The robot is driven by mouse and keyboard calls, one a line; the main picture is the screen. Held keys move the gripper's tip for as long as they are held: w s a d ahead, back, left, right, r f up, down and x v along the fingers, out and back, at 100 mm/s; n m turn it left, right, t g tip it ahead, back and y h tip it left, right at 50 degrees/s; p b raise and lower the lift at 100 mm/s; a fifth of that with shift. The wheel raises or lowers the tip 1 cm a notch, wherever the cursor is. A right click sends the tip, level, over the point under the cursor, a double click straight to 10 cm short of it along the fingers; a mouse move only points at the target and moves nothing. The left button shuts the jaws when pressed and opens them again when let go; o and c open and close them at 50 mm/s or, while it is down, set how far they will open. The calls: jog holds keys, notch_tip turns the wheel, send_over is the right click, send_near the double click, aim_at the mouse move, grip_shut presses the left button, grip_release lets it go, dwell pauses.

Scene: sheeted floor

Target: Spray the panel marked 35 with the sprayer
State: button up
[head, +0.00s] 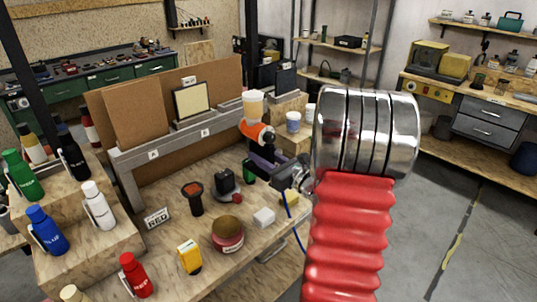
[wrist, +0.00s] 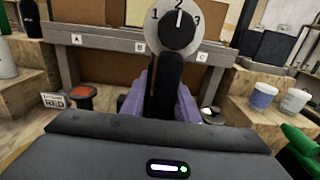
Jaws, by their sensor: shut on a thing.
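My gripper (head: 262,160) is shut on the sprayer (head: 258,131), an orange and black tool with a pale cup on top, held above the bench before the rail. In the wrist view the purple fingers of my gripper (wrist: 161,105) lie on both sides of the sprayer's black handle (wrist: 165,82); its rear dial (wrist: 178,26) reads 1, 2, 3 with the pointer at 2. A cream panel (head: 192,101) stands in a dark frame above rail label B. A brown board (head: 137,115) stands above label A. I cannot read 35 on any panel. The sprayer hides the C area in the head view.
Coloured bottles (head: 45,230) stand on steps at left. Cups (head: 293,121) stand right of the rail.

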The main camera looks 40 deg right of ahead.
jog(key=a, duration=1.6)
jog(key=shift+s+a, duration=0.2)
jog(key=shift+a, duration=0.05)
jog(key=shift+r, duration=0.1)
jog(key=shift+o, duration=0.7)
grip_shut()
jog(key=shift+d+r, duration=0.15)
jog(key=shift+r, duration=0.15)
jog(key=shift+d, duration=0.1)
